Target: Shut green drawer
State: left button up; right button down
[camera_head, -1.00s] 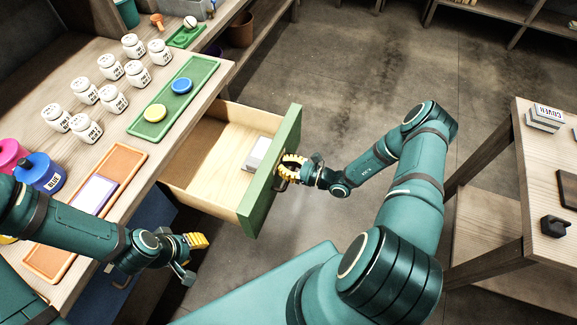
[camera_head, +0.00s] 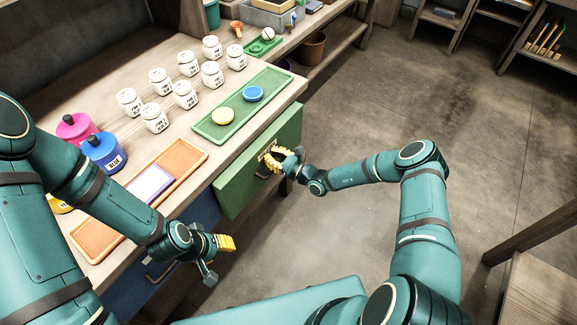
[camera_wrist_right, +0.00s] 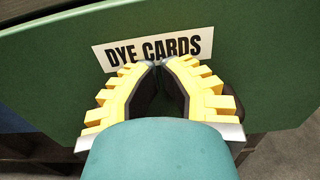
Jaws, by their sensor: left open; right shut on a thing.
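The green drawer (camera_head: 238,187) sits in the wooden workbench, its front close against the bench edge and its inside hidden. Whether a thin gap remains cannot be told. My right gripper (camera_head: 271,160) is at the drawer front, shut on the drawer handle, which its fingers mostly hide. In the right wrist view the yellow fingers (camera_wrist_right: 158,70) meet just below the "DYE CARDS" label (camera_wrist_right: 155,48) on the green front (camera_wrist_right: 258,40). My left gripper (camera_head: 218,257) is open and empty, in front of the bench, left of and nearer than the drawer.
A blue drawer (camera_head: 130,292) is beside it, partly behind my left arm. On the bench are a green tray (camera_head: 222,127) with two discs, an orange tray (camera_head: 183,158), several white jars (camera_head: 186,95) and a blue pot (camera_head: 103,152).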

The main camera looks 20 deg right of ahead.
jog(key=x, duration=0.4)
jog(key=shift+b, duration=0.3)
pick_arm(q)
jog(key=shift+f, duration=0.45)
pick_arm(e)
jog(key=shift+r, duration=0.1)
jog(key=shift+w+a+r, duration=0.1)
